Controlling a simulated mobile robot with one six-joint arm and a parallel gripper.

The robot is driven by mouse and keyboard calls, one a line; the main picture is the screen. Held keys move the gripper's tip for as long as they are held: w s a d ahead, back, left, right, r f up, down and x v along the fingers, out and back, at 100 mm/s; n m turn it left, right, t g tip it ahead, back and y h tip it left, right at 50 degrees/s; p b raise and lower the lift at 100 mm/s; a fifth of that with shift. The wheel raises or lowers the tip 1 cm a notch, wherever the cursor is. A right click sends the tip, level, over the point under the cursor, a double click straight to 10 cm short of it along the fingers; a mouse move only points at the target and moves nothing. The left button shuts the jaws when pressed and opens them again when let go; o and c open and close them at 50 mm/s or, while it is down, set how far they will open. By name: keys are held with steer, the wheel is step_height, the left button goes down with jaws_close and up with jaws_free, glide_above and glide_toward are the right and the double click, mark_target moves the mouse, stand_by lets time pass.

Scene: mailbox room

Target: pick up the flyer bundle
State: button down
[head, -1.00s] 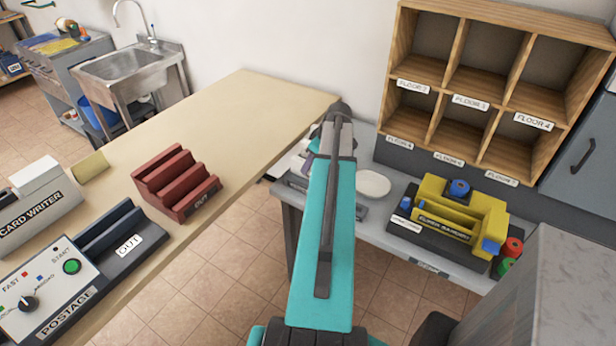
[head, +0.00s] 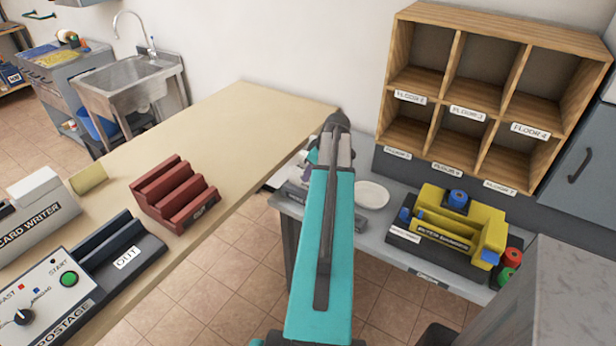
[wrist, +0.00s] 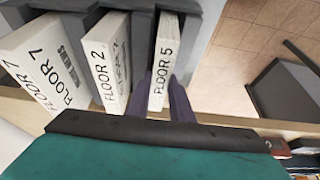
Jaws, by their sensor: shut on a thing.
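Three white bundles stand in the slots of a grey holder (wrist: 190,30) in the wrist view. They are labelled FLOOR 7 (wrist: 40,65), FLOOR 2 (wrist: 109,62) and FLOOR 5 (wrist: 163,62). None of the readable print says flyer, so I cannot tell from labels which one is the flyer bundle. My gripper (wrist: 170,103) is at the near end of the FLOOR 5 bundle, its dark fingers shut on it. The bundle still sits within its slot, beside FLOOR 2. In the head view my arm hides the gripper and most of the bundles.
A wooden pigeonhole shelf (head: 458,119) stands above the grey side table (head: 373,222). A yellow rubber-band holder (head: 470,222) and a white round dish (head: 371,194) sit there. The beige counter (head: 240,125) at left bears a red rack (head: 172,190); its far part is clear.

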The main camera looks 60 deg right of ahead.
step_height(320, 180, up, 10)
steer(key=b, duration=0.2)
stand_by(0.5)
stand_by(0.5)
